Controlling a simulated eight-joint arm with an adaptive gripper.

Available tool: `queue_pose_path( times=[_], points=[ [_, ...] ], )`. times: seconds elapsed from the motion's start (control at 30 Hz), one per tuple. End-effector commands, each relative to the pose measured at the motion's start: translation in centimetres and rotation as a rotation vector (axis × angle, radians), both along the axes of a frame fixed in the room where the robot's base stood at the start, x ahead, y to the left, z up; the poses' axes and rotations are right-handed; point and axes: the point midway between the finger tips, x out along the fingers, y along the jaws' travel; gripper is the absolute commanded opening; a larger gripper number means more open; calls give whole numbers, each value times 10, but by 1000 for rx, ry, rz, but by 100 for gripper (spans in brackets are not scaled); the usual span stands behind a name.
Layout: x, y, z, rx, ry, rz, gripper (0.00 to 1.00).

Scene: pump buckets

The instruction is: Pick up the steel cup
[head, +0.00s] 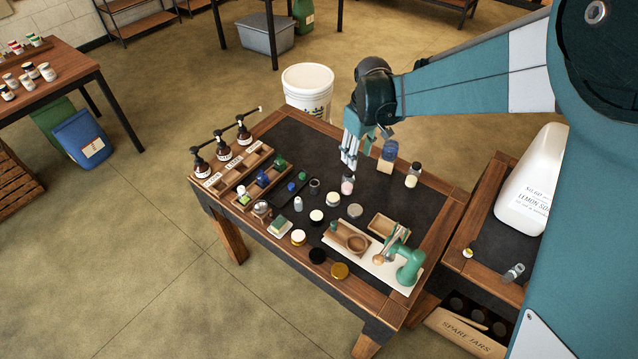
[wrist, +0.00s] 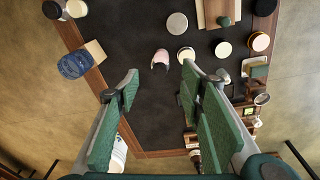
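I cannot tell for sure which is the steel cup. My gripper (head: 350,160) is above the back part of the table, right of both vessels. In the wrist view its fingers (wrist: 160,88) are wide apart with only the dark mat between them. A pink-and-white jar (wrist: 160,58) lies just beyond the fingertips.
Several jars and lids, such as a white-lidded jar (head: 333,199), crowd the table's middle. Pump bottles (head: 223,150) stand in a wooden rack at the left. A white board (head: 372,262) with a green press is in front.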

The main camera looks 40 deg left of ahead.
Motion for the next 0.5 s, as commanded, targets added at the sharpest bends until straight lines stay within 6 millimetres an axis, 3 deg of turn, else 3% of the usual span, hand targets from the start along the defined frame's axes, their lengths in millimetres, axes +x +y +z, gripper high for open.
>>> queue_pose_path(
  times=[0.2,0.5],
  points=[
    [-17,53,-43,-28,24,96,38],
    [-45,111,-99,-66,54,216,38]
  ],
)
